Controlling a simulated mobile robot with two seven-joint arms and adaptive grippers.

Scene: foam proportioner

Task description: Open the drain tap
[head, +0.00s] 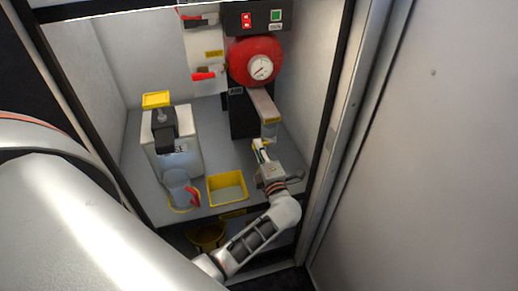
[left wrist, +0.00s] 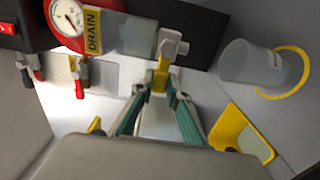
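The drain tap has a pale body (left wrist: 172,44) and a yellow handle (left wrist: 161,76), just beside the yellow DRAIN label (left wrist: 93,31) in the left wrist view. In the head view the tap area is at the lower end of the pale drain pipe (head: 263,104), partly hidden by the fingers. My left gripper (head: 260,150) reaches up to it from below. In the left wrist view its fingertips (left wrist: 163,88) come close together on both sides of the yellow handle and appear closed on it. My right gripper is not in view.
A red housing with a gauge (head: 254,62) is above the pipe. Red-handled valves (head: 204,76) are on the back wall. A yellow-rimmed tray (head: 227,188), a clear jug (head: 180,190) and a white container (head: 176,140) stand left of my gripper. The cabinet's right frame (head: 338,130) is close.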

